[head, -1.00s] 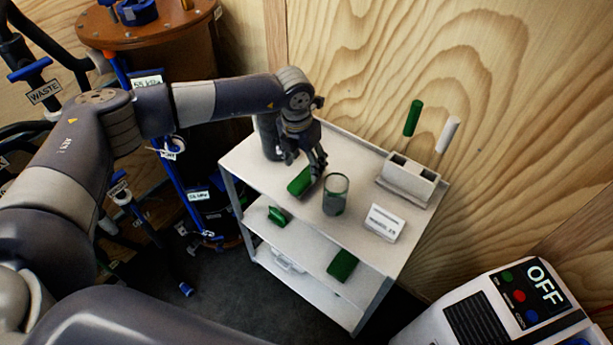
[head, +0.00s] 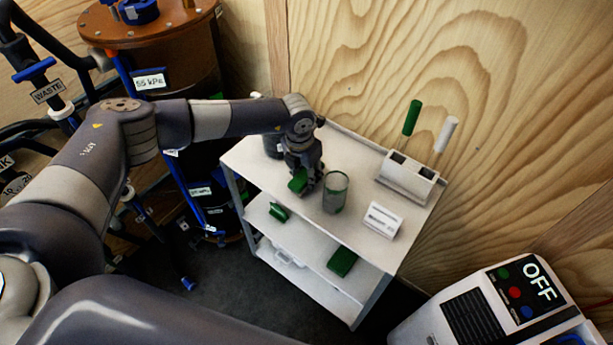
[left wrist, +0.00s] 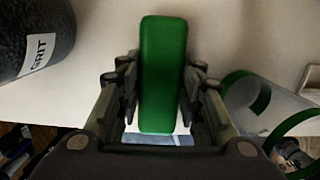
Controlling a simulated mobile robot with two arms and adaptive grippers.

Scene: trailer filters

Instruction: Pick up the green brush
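A green block-shaped piece (head: 298,181) is at the top shelf of the white cart, left of a clear glass. In the left wrist view the green block (left wrist: 163,75) is long, with rounded ends. My left gripper (head: 307,184) is over it, its fingers (left wrist: 162,95) against both long sides. I cannot tell whether it is clear of the shelf. A green-handled stick (head: 412,117) stands tilted in a white holder (head: 408,178) at the back right. Its lower end is hidden. I cannot tell by looks which green thing is the brush. My right gripper is out of view.
The glass (head: 335,193) with green bands stands close right of my left gripper. A dark canister (left wrist: 35,40) labelled GRIT stands on the other side. A small white sign (head: 382,220) is at the front right. More green blocks (head: 342,262) lie on the lower shelf.

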